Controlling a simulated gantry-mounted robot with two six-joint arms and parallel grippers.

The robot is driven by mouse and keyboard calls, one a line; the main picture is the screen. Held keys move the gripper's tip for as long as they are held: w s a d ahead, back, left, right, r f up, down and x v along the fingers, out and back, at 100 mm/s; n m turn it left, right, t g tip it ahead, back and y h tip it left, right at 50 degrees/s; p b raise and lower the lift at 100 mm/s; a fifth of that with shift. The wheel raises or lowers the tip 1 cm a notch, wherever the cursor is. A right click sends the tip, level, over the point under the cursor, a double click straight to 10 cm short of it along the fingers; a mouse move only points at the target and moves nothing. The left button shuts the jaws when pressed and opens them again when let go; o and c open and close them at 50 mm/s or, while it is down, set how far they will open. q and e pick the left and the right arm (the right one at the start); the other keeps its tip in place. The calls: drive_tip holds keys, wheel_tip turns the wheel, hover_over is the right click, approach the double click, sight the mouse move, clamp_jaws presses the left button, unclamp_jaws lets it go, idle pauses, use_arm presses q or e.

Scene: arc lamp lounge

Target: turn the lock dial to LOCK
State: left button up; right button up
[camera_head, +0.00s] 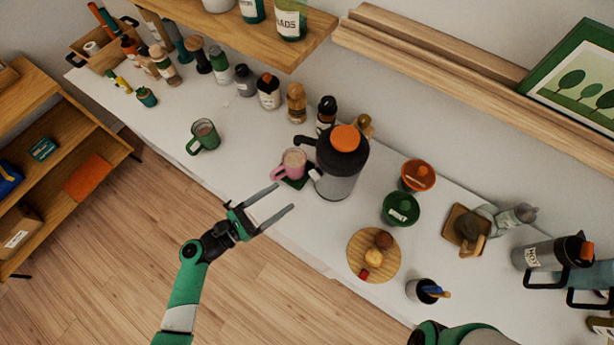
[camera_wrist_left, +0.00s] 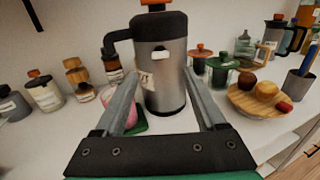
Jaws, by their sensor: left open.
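A grey carafe (camera_head: 338,184) with a black collar, a black handle and an orange top (camera_head: 345,138) stands upright on the white counter. I cannot tell whether that piece is the lock dial, and no LOCK marking is readable. My left gripper (camera_head: 284,198) is open and empty, in front of the carafe and apart from it. Its two fingers also show in the left wrist view (camera_wrist_left: 162,82), spread with the carafe between them in the picture. My right gripper is not visible.
A pink mug (camera_head: 293,163) on a green coaster stands close left of the carafe, partly behind a finger in the wrist view. Orange (camera_head: 417,175) and green (camera_head: 401,209) lidded jars and a round wooden board (camera_head: 362,266) are to its right. Bottles line the wall behind.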

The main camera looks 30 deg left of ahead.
sight(312, 177)
use_arm(q)
drive_tip(key=b+x, duration=0.1)
drive_tip(key=x, duration=0.8)
drive_tip(key=shift+w+d, duration=0.15)
drive_tip(key=shift+w, duration=0.1)
clamp_jaws()
